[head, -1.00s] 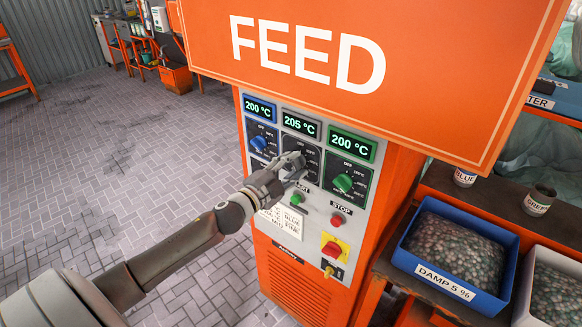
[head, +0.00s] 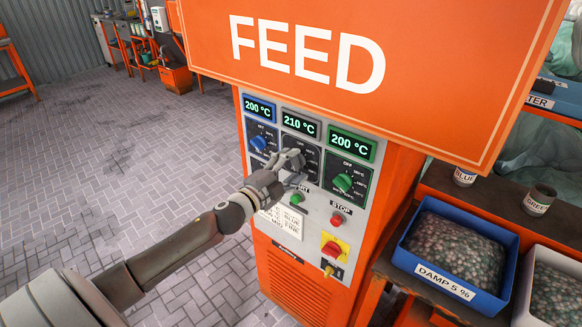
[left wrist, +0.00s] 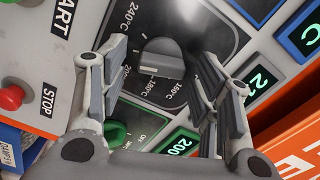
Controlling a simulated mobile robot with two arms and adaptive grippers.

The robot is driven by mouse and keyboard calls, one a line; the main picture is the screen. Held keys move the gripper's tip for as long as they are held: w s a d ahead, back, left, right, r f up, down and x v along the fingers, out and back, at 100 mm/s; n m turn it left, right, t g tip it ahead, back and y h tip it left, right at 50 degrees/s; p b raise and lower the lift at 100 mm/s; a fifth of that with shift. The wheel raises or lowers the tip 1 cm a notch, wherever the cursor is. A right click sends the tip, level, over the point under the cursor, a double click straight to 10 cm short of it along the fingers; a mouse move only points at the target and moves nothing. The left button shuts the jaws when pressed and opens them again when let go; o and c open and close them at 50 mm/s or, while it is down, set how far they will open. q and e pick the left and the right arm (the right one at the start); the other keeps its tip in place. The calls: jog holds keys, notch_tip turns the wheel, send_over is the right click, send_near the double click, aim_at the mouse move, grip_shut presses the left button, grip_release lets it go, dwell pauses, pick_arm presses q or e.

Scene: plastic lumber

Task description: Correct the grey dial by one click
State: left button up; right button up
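My left gripper (left wrist: 160,78) is open, one finger on each side of the dial, with visible gaps between. In the head view my left gripper (head: 294,168) is in front of the middle dial plate and hides the grey dial. The middle display (head: 300,123) above it reads 210 °C. My right gripper is not in view.
A blue dial (head: 259,143) and a green dial (head: 343,182) flank the middle one; both displays above them read 200 °C. Below are a green button (head: 296,198), a red stop button (head: 336,220) and a red switch (head: 331,248). The FEED sign (head: 307,52) overhangs the panel.

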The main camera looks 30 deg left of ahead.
pick_arm(q)
jog(key=shift+s, duration=0.1)
jog(key=s+a, duration=0.1)
jog(key=s, duration=1)
jog(key=shift+s, duration=0.4)
dwell(0.5)
